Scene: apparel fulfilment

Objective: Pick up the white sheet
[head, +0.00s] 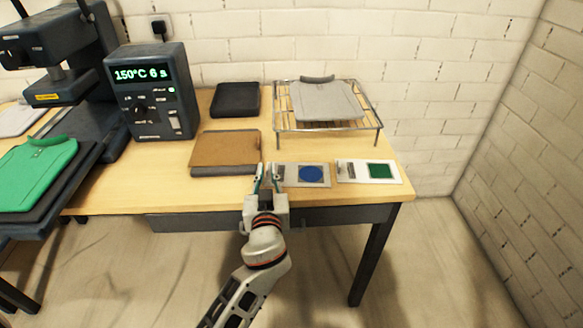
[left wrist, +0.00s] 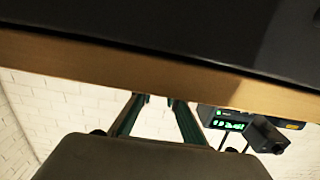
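One sheet (head: 283,176) bears a blue circle, and the other (head: 351,179) bears a green square. I cannot tell which one the task means. My left gripper (head: 266,172) is at the front edge, by the left end of the blue-circle sheet. Its two fingers are apart with nothing seen between them. In the left wrist view the gripper (left wrist: 157,100) is also open, against the wall and the wooden table edge; no sheet shows there. My right gripper is not in view.
A brown pad (head: 225,152) lies left of the sheets, with a dark folded item (head: 235,99) behind it. A wire rack (head: 372,125) holds a grey garment (head: 325,102). A control box (head: 152,92) and a press with a green shirt (head: 38,175) stand left.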

